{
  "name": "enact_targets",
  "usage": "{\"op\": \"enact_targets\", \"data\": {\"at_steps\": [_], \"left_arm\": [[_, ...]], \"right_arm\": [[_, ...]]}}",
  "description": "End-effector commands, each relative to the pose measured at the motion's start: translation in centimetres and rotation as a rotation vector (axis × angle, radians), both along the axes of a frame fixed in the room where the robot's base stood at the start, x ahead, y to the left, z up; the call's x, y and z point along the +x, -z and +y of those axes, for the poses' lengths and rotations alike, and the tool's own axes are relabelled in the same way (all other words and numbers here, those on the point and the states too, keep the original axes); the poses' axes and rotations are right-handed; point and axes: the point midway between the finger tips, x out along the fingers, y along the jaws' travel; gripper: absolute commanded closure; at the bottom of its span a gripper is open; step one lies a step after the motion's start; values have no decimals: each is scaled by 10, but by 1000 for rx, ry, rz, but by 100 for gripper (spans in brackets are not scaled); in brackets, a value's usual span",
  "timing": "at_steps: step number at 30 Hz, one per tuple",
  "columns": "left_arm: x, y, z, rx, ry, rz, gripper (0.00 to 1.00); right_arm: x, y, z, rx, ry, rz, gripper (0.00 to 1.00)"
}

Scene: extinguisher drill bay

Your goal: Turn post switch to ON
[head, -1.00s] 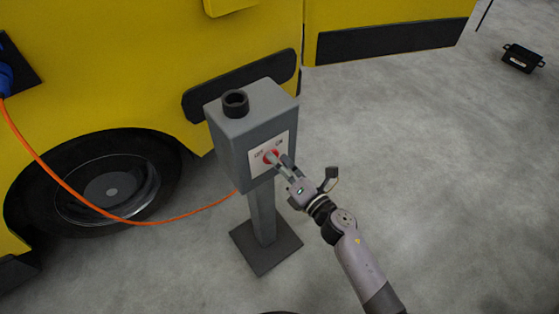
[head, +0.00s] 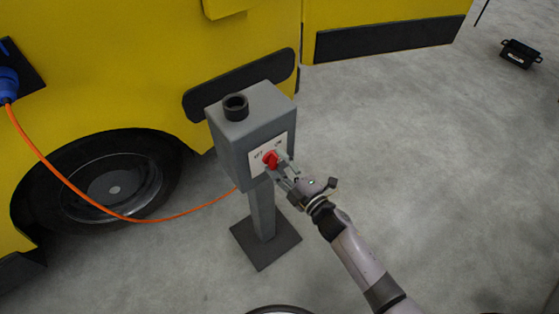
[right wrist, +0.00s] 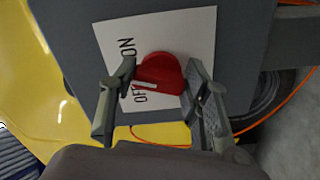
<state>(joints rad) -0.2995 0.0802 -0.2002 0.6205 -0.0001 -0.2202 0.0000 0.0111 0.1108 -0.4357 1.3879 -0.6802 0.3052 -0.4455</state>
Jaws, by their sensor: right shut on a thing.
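The post switch is a red knob (head: 270,159) on a white plate (head: 257,165) on the front of a grey box (head: 231,150) on a post. OFF is printed at the plate's left and ON at its right. In the right wrist view the knob (right wrist: 160,72) sits between my right gripper's fingers (right wrist: 160,88), which are shut on its sides. Its white mark lies beside the partly covered OFF lettering; ON is in clear view. My right gripper (head: 281,169) reaches the box from the lower right in the head view. My left gripper is not in view.
A yellow vehicle (head: 110,70) with a black wheel (head: 108,185) stands behind the post. An orange cable (head: 60,178) runs from a blue plug (head: 8,85) to the post. A black case (head: 520,54) lies far right.

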Motion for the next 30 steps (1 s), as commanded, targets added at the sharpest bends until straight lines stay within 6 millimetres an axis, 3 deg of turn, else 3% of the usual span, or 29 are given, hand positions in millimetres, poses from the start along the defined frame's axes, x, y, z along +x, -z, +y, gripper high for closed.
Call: {"op": "enact_targets", "data": {"at_steps": [15, 30], "left_arm": [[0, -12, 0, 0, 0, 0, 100], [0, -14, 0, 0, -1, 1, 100]], "right_arm": [[0, 3, -1, 291, 1, 214, 85], [-1, 4, 0, 357, 1, 262, 85]]}}
